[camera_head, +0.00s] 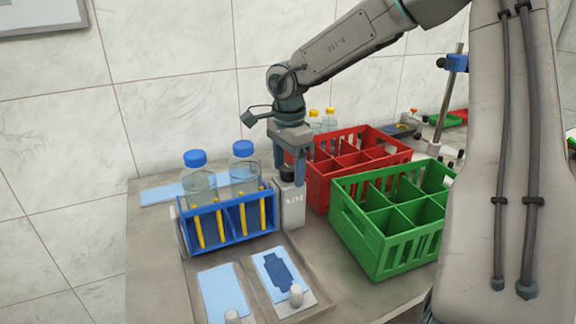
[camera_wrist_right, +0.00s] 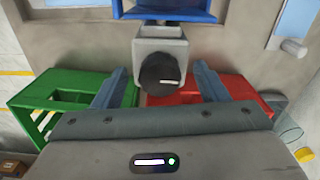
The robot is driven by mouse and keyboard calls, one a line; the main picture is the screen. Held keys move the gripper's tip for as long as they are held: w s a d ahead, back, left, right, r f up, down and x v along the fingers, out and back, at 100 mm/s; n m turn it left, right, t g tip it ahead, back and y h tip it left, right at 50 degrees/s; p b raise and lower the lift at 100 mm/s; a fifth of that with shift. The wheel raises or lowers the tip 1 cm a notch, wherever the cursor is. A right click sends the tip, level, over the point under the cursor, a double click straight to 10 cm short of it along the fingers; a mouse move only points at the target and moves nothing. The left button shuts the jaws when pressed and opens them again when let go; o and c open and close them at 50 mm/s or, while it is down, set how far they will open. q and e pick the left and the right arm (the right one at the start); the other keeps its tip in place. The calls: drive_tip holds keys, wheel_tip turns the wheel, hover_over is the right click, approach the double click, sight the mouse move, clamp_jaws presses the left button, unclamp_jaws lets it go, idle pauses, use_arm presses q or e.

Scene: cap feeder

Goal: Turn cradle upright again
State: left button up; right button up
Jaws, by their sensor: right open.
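The blue cradle (camera_head: 228,220) with yellow bars stands on the table at the left in the head view. Two clear bottles with blue caps (camera_head: 243,149) stand in it, caps up, so it looks upright. A grey housing (camera_head: 292,204) with a black knob (camera_head: 287,173) is at its right end. My right gripper (camera_head: 289,170) is open above the housing, one finger on each side of the knob. In the right wrist view the knob (camera_wrist_right: 163,73) lies between the open fingers with gaps on both sides. My left gripper is out of view.
A green divided crate (camera_head: 385,262) and a red one (camera_head: 319,190) stand right of the housing. Bottles with yellow caps (camera_head: 330,112) are behind. Light blue pads (camera_head: 222,292) and grey pegs (camera_head: 296,295) lie in front of the cradle.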

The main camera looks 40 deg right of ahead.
sight(289, 167)
drive_tip(key=shift+r, duration=0.15)
drive_tip(key=shift+r+p, duration=2.45)
drive_tip(key=shift+r, duration=0.95)
